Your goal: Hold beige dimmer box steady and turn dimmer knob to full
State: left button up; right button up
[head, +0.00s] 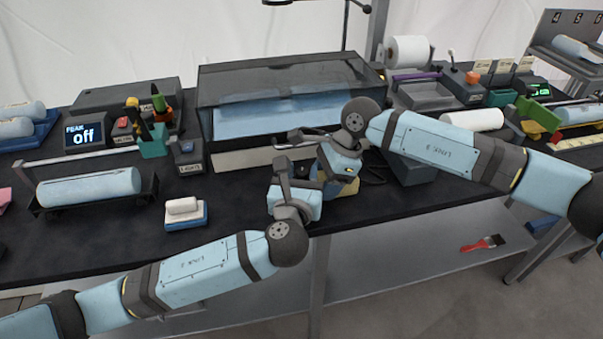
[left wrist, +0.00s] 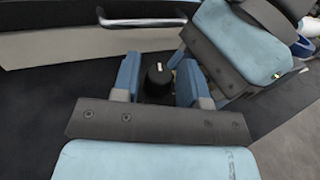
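The beige dimmer box (head: 346,188) is mostly hidden behind my grippers near the table's front edge in the head view. In the left wrist view, the black dimmer knob (left wrist: 158,76) with a white mark stands between the fingers of my left gripper (left wrist: 159,72). Those fingers are apart, one on each side of the knob, with no clear contact on it. My left gripper (head: 305,178) also shows in the head view. My right gripper (head: 338,170) is close beside it, over the box; its fingertips are hidden, so I cannot tell its grip.
A clear-lidded case (head: 292,95) stands behind the grippers. A display reading "off" (head: 85,136), a glass-blue roll in a rack (head: 92,187) and a small white-and-blue block (head: 185,213) lie left. A red brush (head: 483,243) lies on the lower shelf.

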pick_arm(q)
jog(key=shift+c, duration=0.3)
jog(key=c, duration=0.6)
jog(key=shift+m+h, duration=0.3)
jog(key=shift+h, duration=0.2)
jog(key=m+h, duration=0.1)
jog(key=h, duration=0.1)
jog(key=m+g+h, duration=0.1)
jog(key=h, duration=0.1)
jog(key=m+g+h, duration=0.1)
jog(key=m+h, duration=0.1)
jog(key=shift+w+a, duration=0.1)
jog(key=shift+a, duration=0.15)
jog(key=shift+r+m+g+h, duration=0.1)
jog(key=shift+m+g+h, duration=2.25)
jog(key=shift+h, duration=0.55)
jog(key=o, duration=0.7)
jog(key=shift+c, duration=0.2)
